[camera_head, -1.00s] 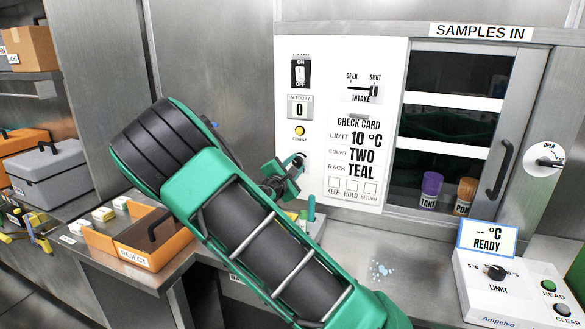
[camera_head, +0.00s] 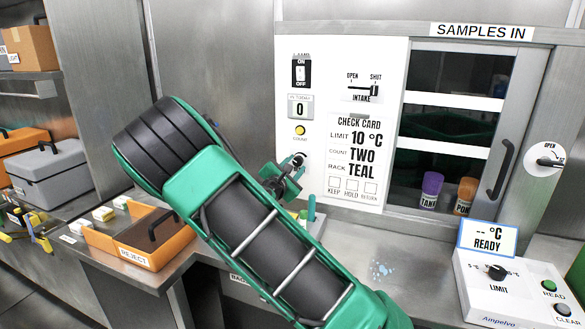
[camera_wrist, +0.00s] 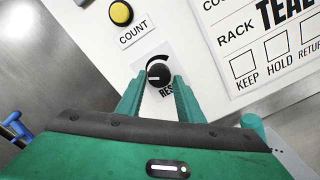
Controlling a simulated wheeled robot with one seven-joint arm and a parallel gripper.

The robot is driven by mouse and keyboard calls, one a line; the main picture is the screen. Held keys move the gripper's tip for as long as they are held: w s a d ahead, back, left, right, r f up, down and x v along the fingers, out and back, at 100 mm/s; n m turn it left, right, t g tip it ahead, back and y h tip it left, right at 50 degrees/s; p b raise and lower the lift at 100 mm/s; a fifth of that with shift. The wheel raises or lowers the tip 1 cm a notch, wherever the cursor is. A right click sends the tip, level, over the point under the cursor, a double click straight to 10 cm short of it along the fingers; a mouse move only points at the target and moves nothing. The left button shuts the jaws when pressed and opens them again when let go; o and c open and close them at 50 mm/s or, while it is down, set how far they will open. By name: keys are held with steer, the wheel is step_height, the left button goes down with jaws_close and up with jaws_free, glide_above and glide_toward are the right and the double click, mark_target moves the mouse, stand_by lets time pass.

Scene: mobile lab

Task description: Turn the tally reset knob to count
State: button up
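The black round reset knob (camera_wrist: 157,72) sits on the white panel below the yellow COUNT button (camera_wrist: 121,13). Its pale mark points left, toward one end of a black arc; the label under it is partly covered. In the head view the knob (camera_head: 301,158) is partly hidden by my gripper. My gripper (camera_wrist: 159,79) is open, its two green fingers apart on the left and right of the knob, with small gaps visible. Whether the tips reach past its face I cannot tell. The tally window (camera_head: 300,107) above reads 0.
The check card (camera_head: 356,155) is right of the knob. The ON/OFF switch (camera_head: 300,71) and intake slider (camera_head: 374,89) are higher on the panel. An orange REJECT bin (camera_head: 150,257) stands on the bench at left. A limit box (camera_head: 515,300) is at right.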

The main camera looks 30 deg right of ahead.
steer(key=shift+o, duration=0.9)
steer(key=shift+r, duration=0.1)
steer(key=v, duration=1)
steer(key=shift+s+a, duration=0.25)
